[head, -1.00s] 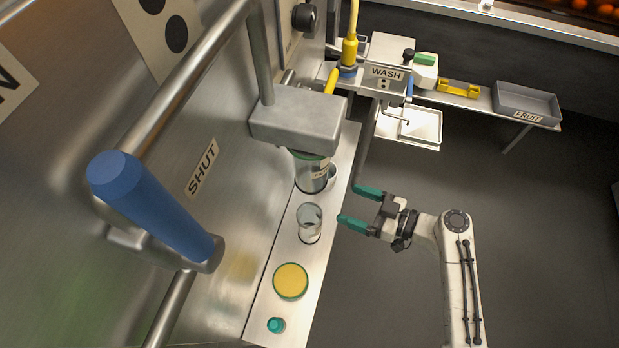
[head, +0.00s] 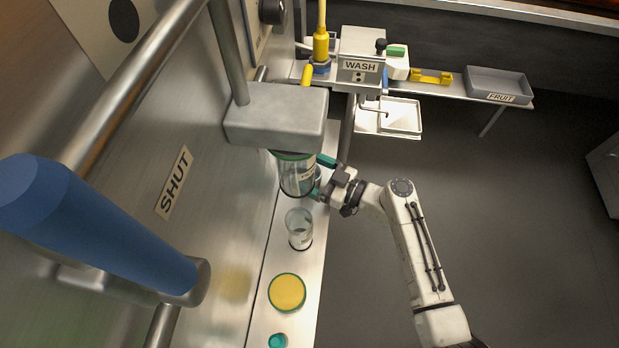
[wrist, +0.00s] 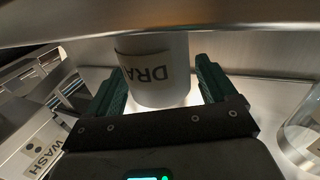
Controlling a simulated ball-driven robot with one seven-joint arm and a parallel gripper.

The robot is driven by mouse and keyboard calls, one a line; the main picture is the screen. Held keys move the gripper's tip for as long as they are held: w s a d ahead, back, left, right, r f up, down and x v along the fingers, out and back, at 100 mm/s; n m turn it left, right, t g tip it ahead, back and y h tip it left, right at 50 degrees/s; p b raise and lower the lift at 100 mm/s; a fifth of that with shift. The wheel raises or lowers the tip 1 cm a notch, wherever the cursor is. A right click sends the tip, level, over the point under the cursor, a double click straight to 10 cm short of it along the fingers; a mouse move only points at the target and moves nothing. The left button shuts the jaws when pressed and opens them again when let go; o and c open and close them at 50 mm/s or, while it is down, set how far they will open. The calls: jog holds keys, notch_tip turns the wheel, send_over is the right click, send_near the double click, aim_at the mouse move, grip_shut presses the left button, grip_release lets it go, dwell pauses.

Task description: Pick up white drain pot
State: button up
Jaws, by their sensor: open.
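The white drain pot (wrist: 165,93) stands upright on the metal shelf in the wrist view, with a label reading "DRA" and the rest of the word cut off. My gripper (wrist: 158,88) is open, with one green finger on each side of the pot. I cannot tell whether the fingers touch it. In the head view my gripper (head: 320,177) reaches in from the right at the shelf, beside the large glass jar. The pot is mostly hidden there by the jar and the fingers.
The large jar (head: 294,178) stands under a grey metal block (head: 277,116). A clear glass (head: 299,231), a yellow disc (head: 287,292) and a teal cap (head: 277,340) line the shelf nearer me. A metal edge (wrist: 200,22) crosses above the pot. The WASH unit (head: 360,66) lies beyond.

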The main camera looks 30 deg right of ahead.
jog(key=shift+x, duration=0.95)
jog(key=c, duration=1.2)
jog(key=shift+r, duration=0.1)
